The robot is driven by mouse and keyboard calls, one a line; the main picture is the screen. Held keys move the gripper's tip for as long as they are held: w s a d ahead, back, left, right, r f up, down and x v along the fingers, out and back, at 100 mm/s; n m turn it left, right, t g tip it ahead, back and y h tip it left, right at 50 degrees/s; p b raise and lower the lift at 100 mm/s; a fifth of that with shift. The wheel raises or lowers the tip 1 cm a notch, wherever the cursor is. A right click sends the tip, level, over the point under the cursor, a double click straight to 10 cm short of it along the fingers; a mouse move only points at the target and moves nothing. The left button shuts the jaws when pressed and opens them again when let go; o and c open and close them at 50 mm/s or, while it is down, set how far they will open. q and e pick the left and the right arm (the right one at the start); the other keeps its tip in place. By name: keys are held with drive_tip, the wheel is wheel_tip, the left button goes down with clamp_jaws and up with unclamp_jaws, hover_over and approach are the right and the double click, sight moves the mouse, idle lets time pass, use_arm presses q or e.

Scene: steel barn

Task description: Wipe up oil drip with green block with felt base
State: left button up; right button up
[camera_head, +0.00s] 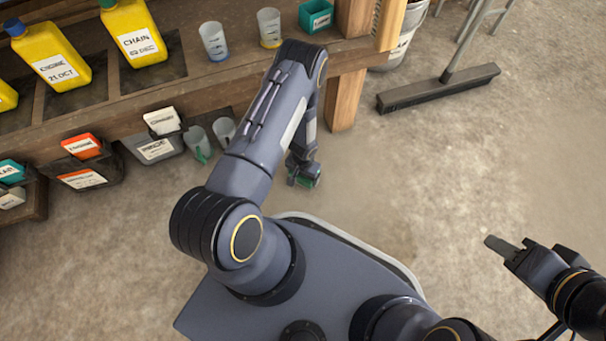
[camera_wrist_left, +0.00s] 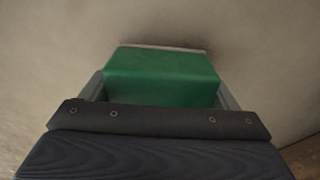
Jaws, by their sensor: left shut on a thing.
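My left gripper (camera_head: 303,179) is shut on the green block (camera_wrist_left: 160,77), low at the concrete floor below the bench. In the left wrist view the block sits between the two fingers, with a thin pale strip along its far edge. In the head view only a bit of the green block (camera_head: 316,182) shows beside the gripper. I cannot tell whether it touches the floor. Dark shading lies by the block in the wrist view; I cannot make out an oil drip. My right gripper (camera_head: 507,250) is at the lower right over bare floor, its opening unclear.
A wooden bench (camera_head: 345,55) holds yellow bottles (camera_head: 133,32), clear cups (camera_head: 214,41) and a teal bin (camera_head: 316,15). Labelled bins (camera_head: 87,165) hang along its front. A broom (camera_head: 440,88) and a bucket (camera_head: 402,38) stand at the upper right. Floor on the right is clear.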

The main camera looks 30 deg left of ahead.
use_arm(q)
drive_tip(key=shift+f, duration=1.05)
idle(0.4)
drive_tip(key=shift+w+a, duration=1.25)
drive_tip(key=shift+a, duration=0.25)
drive_tip(key=shift+w+a, duration=1.25)
drive_tip(key=shift+a, duration=0.2)
drive_tip(key=shift+s+d+p, duration=0.5)
drive_tip(key=shift+s+d, duration=0.85)
drive_tip(key=shift+d, duration=0.15)
drive_tip(key=shift+s+d+p, duration=0.5)
drive_tip(key=shift+s+d, duration=0.8)
drive_tip(key=shift+d, duration=0.2)
drive_tip(key=shift+s+a+r+p, duration=0.1)
drive_tip(key=shift+s+a+p, duration=0.25)
drive_tip(key=shift+s+a, duration=0.65)
drive_tip(key=shift+w+a+f+b, duration=0.2)
drive_tip(key=shift+w+a+b, duration=0.4)
drive_tip(key=shift+a+b, duration=0.1)
drive_tip(key=shift+w+a+b, duration=0.65)
drive_tip(key=shift+a, duration=0.05)
drive_tip(key=shift+w+a+r, duration=0.15)
drive_tip(key=shift+w+a, duration=1.1)
drive_tip(key=shift+a, duration=0.25)
